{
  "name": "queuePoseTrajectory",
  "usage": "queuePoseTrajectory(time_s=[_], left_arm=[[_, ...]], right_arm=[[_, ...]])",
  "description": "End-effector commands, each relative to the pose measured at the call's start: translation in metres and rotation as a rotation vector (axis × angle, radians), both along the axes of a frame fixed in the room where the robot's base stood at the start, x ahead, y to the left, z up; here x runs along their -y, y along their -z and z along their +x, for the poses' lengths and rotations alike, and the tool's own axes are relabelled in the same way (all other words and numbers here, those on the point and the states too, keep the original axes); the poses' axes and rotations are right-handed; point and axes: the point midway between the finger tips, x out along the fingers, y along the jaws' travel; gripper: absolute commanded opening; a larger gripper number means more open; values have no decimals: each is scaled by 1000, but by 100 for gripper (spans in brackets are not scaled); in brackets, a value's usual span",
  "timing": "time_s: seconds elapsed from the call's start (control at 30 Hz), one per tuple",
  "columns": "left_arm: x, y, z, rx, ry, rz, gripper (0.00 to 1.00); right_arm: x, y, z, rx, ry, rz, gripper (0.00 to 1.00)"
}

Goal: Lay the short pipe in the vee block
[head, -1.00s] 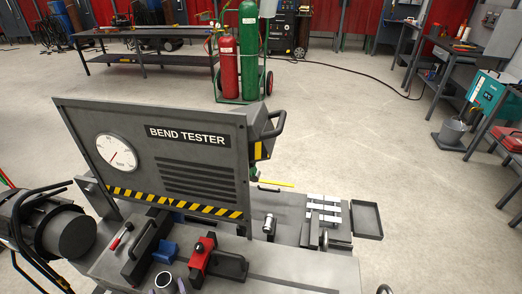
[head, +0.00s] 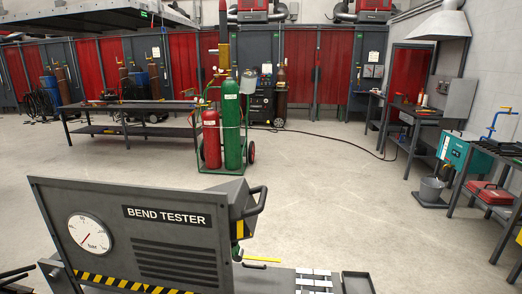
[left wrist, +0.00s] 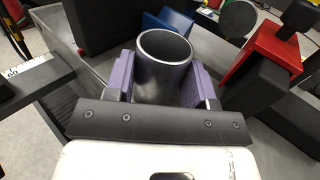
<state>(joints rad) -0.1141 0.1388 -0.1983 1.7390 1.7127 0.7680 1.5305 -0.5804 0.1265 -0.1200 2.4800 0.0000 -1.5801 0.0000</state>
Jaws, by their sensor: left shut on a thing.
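In the left wrist view my left gripper (left wrist: 159,82) is shut on the short pipe (left wrist: 163,62). The pipe is a dark grey metal tube whose open end faces the camera, between two purple finger pads. A blue block (left wrist: 168,22) shows just beyond the pipe, partly hidden; I cannot tell whether it is the vee block. Neither gripper shows in the head view now, and the pipe is below that picture.
A red part with a black knob (left wrist: 268,48) stands to the right of the pipe. The grey bend tester (head: 140,240) rises at the front of the head view. Gas cylinders (head: 231,132) and a dark bench (head: 128,108) stand farther back, with open floor between.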

Motion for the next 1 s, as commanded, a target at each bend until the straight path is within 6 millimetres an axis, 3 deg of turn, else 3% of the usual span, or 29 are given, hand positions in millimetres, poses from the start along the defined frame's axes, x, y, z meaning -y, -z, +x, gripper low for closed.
queuePoseTrajectory(time_s=[0.1, 0.37, 1.0], left_arm=[[0, -1, 0, 1, 0, 1, 23], [0, -10, 0, 2, 0, 1, 23], [0, -58, 0, 2, 0, 1, 23]], right_arm=[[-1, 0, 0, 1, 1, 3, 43], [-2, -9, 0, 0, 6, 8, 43], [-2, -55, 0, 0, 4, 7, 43]])
